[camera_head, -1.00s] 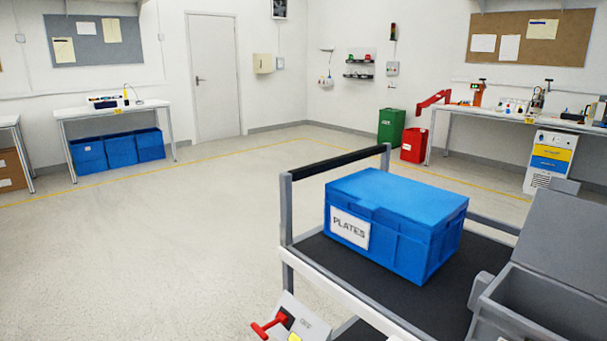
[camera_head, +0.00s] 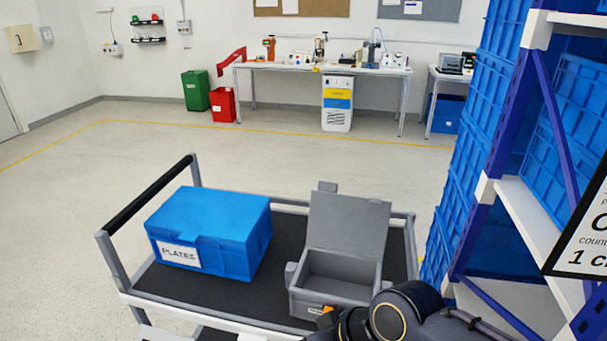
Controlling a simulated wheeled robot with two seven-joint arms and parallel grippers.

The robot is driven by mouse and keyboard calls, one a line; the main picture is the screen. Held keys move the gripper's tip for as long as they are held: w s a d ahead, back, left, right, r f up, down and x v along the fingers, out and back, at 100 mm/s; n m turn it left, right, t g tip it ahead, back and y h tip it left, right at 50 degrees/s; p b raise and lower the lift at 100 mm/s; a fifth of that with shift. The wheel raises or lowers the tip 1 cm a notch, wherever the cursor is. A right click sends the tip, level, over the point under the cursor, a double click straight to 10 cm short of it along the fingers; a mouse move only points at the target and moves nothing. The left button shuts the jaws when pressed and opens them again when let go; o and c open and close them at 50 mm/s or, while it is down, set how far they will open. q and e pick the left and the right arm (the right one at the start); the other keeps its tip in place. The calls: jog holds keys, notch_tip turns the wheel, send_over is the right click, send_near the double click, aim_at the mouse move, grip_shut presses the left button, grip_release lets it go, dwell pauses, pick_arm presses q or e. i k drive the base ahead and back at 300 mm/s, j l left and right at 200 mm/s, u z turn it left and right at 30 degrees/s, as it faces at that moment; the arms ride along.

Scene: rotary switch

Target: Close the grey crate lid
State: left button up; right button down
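The grey crate (camera_head: 338,293) stands on the right half of the cart's dark top. Its grey lid (camera_head: 347,222) stands open, raised upright at the crate's far side, and the crate's inside looks empty. My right arm comes in from the bottom right, in front of the crate's near right corner. The end of it, with an orange bit (camera_head: 327,317), is at the crate's near side, low in the picture; its fingers are mostly hidden, so I cannot tell whether it is open or touching. My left gripper is not in view.
A blue crate labelled PLATES (camera_head: 215,230) stands left of the grey crate on the cart (camera_head: 290,210). A black handle bar (camera_head: 150,195) rises at the cart's left end. A tall rack with blue crates (camera_head: 500,130) stands close on the right. Floor behind the cart is clear.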

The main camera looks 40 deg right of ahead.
aim_at(355, 225)
jog(key=z, duration=0.4)
jog(key=l+z, duration=0.1)
jog(key=z, duration=0.3)
jog(key=i+z, duration=0.1)
jog(key=z, duration=0.3)
jog(key=l+z, duration=0.1)
jog(key=z, duration=0.3)
